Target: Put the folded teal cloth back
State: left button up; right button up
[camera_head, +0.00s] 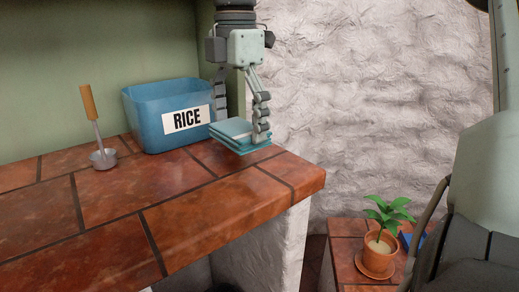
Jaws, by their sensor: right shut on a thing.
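The folded teal cloth (238,147) is at the right end of the tiled counter (180,212), just right of the blue RICE bin. It lies flat and level, with a paler top layer. My right gripper (241,126) points down from above and is shut on the cloth, with a finger on either side of it. The fingers hide part of the cloth. I cannot tell whether its underside touches the tiles. My left gripper is not in view.
A blue bin labelled RICE (166,115) stands close left of the cloth. A metal scoop with a wooden handle (97,125) stands further left. The counter's front is clear. A potted plant (380,240) stands on a lower tiled surface (345,258), with a blue thing (413,241) partly hidden behind it.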

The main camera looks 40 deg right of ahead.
aim_at(257, 167)
jog(key=d, duration=0.1)
jog(key=s+d+f, duration=0.1)
jog(key=d+f, duration=0.1)
jog(key=shift+s, duration=0.3)
jog(key=shift+f, duration=0.6)
notch_tip(257, 167, down, 2)
jog(key=shift+f+p, duration=0.25)
jog(key=shift+p, duration=0.05)
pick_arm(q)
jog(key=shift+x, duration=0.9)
pick_arm(e)
jog(key=shift+f, duration=0.2)
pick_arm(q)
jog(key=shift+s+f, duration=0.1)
pick_arm(e)
jog(key=shift+f, duration=0.15)
